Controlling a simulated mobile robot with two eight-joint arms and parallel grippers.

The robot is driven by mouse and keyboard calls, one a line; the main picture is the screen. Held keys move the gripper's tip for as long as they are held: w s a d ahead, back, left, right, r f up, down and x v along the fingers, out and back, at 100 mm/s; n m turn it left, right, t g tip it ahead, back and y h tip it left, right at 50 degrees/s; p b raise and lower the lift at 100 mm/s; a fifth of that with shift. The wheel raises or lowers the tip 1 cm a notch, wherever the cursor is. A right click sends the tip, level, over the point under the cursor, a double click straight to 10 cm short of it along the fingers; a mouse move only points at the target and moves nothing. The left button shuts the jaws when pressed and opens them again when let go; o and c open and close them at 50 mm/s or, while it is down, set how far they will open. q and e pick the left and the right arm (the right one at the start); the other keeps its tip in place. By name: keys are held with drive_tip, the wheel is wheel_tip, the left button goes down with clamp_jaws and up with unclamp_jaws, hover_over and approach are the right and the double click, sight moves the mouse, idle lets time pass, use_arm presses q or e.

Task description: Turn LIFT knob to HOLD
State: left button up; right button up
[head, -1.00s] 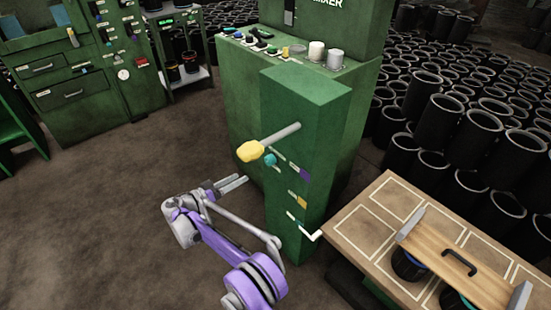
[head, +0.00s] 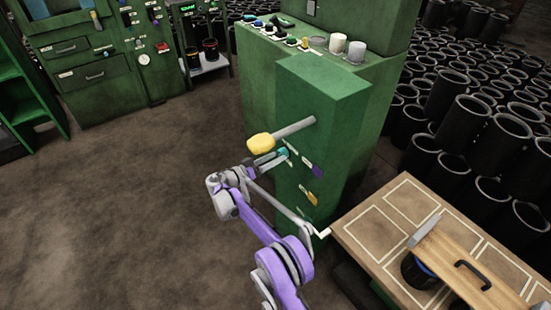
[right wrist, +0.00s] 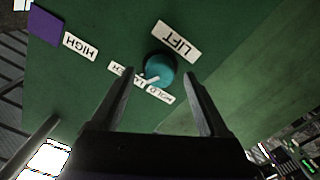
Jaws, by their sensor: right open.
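The teal LIFT knob (right wrist: 160,68) sits on the green panel under the LIFT label (right wrist: 176,41). Its white pointer is aimed toward the lower left, near the gap between a partly hidden label and the HOLD label (right wrist: 160,95). My right gripper (right wrist: 157,80) is open, with its fingers apart on either side of the knob's lower area; I cannot tell whether they touch it. In the head view the right gripper (head: 277,160) is at the teal knob (head: 283,152), on the green column (head: 320,110). My left gripper is not in view.
A yellow-ended lever (head: 261,143) sticks out just above my right gripper. A HIGH label (right wrist: 80,46) and purple patch lie beside the knob. A table (head: 385,235) with a wooden handled board (head: 462,250) stands at right. Black sleeves fill the right background. Floor at left is clear.

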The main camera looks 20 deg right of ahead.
drive_tip(key=shift+w+d, duration=0.15)
drive_tip(key=shift+d, duration=0.3)
drive_tip(key=shift+c, duration=0.2)
clamp_jaws()
drive_tip(key=shift+n+b, duration=1.95)
drive_tip(key=shift+n, duration=3.95)
